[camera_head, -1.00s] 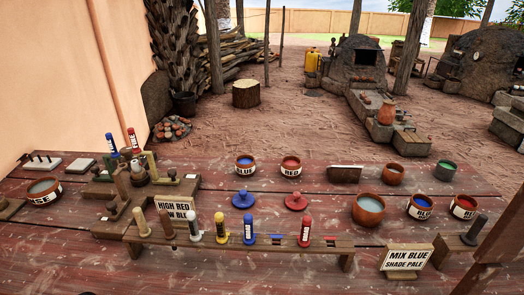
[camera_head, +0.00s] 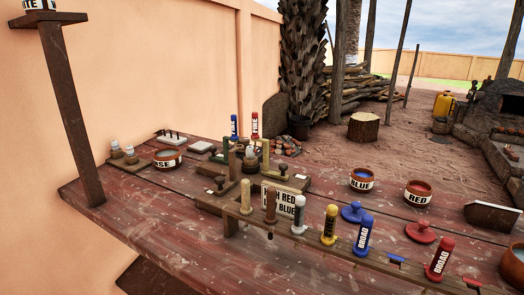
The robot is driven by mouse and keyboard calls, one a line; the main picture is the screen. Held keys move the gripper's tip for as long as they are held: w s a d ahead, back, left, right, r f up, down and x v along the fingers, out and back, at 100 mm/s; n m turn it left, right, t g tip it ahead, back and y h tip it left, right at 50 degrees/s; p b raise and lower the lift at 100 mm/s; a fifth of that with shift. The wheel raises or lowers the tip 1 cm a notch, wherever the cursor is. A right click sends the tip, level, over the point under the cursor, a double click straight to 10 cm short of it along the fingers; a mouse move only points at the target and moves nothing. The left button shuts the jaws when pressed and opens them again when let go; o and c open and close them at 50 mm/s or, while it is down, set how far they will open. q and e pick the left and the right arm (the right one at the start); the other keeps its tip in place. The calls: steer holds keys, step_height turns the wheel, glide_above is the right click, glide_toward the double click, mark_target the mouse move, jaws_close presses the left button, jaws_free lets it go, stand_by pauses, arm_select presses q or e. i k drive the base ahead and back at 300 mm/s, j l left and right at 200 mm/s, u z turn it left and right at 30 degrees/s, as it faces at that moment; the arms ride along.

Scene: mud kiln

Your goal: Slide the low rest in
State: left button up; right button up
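A wooden fixture (camera_head: 222,201) stands on the red table, left of the middle. It has posts, dark-knobbed wooden blocks and a small turned pot in its centre. One knobbed block (camera_head: 220,188) is at its front left and another (camera_head: 283,172) at its right. I cannot tell for sure which piece is the low rest. A sign (camera_head: 284,199) reading "HIGH RED LOW BLUE" stands in front, partly hidden by brush handles. A blue (camera_head: 234,127) and a red handle (camera_head: 254,125) stand upright behind the fixture. Neither of my grippers is in view.
A long rack (camera_head: 400,270) of upright brushes runs along the front right. A bowl (camera_head: 168,159) and small bottles (camera_head: 116,150) are at the left, near a wooden post (camera_head: 75,120). The front-left tabletop is bare.

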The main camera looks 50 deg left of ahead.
mark_target(213, 149)
steer(key=u, duration=1.75)
